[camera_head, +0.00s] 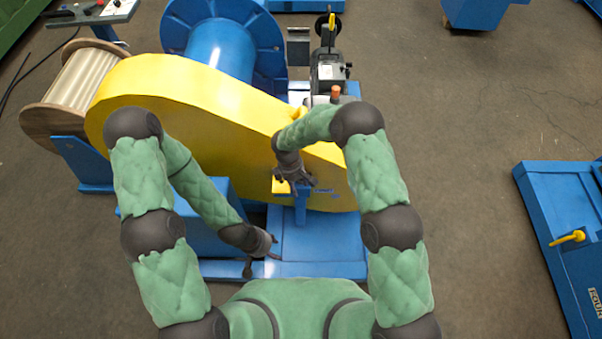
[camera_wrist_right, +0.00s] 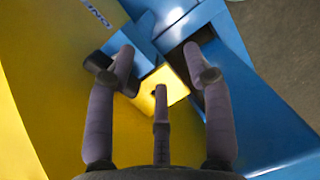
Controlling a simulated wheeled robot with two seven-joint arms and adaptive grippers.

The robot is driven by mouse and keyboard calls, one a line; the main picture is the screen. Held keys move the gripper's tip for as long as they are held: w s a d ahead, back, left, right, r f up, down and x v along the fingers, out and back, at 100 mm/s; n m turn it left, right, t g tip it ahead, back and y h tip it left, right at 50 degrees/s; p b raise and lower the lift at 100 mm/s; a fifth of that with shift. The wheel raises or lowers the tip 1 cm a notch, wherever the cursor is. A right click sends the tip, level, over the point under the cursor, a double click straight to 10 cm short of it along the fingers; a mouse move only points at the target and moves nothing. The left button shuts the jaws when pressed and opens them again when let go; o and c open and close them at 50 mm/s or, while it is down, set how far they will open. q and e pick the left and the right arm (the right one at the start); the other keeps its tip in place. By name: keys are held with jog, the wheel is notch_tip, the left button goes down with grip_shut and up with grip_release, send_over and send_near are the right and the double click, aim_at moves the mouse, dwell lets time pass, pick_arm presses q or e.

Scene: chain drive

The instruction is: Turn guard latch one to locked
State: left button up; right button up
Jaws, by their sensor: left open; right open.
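The large yellow chain guard (camera_head: 200,97) spans the middle of the head view. A yellow latch piece (camera_head: 281,186) sits at its lower edge beside a blue post (camera_head: 301,208). In the right wrist view the yellow latch (camera_wrist_right: 161,88) has a dark hole and lies between my fingers, next to blue bracket parts (camera_wrist_right: 137,45). My right gripper (camera_head: 298,185) is open at the latch; I cannot tell whether it touches it. My left gripper (camera_head: 262,262) is open and empty, low over the blue base.
The blue base frame (camera_head: 318,245) lies below the guard. A blue drum (camera_head: 218,45) and a wooden spool (camera_head: 80,85) stand behind and left. A motor unit (camera_head: 328,72) stands behind the guard's right end. A blue platform with a yellow handle (camera_head: 568,238) is at right, past clear floor.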

jog(key=w+a+r+n+t+h, duration=0.2)
jog(key=w+r+n+h, duration=0.1)
jog(key=w+r, duration=0.3)
jog(key=b+x, duration=0.1)
jog(key=x, duration=0.9)
jog(key=shift+f+b, duration=0.3)
jog(key=shift+b, duration=0.1)
grip_shut()
